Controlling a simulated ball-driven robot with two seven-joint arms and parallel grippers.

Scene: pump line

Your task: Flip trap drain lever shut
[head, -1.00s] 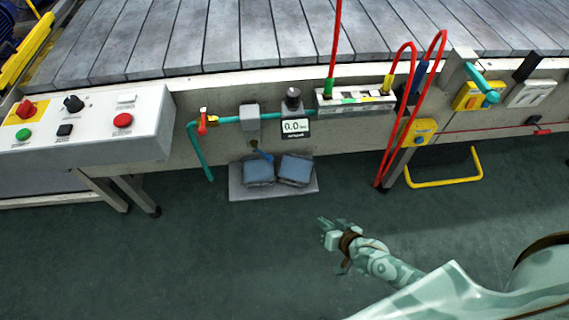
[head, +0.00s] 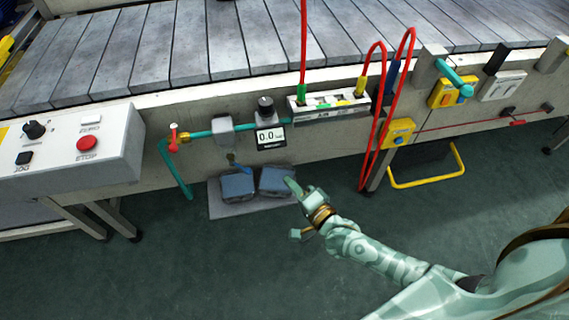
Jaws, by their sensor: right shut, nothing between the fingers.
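The trap is a grey box (head: 223,130) on the teal air pipe along the conveyor's side. Below it hangs a small brass-coloured drain with a little blue lever (head: 242,168), which slants down to the right. The lever is small, and its exact setting is hard to read. My right gripper (head: 294,190) is shut and empty. It appears to the right of and a little lower than the lever, apart from it in the picture, overlapping the right edge of the blue-grey pads. My left gripper is not in view.
Two blue-grey pads (head: 238,187) lie on a grey plate (head: 225,212) below the drain. A red-handled valve (head: 174,138) is left of the trap, a gauge (head: 270,137) right of it. Red hoses (head: 372,135) hang farther right. The green floor in front is clear.

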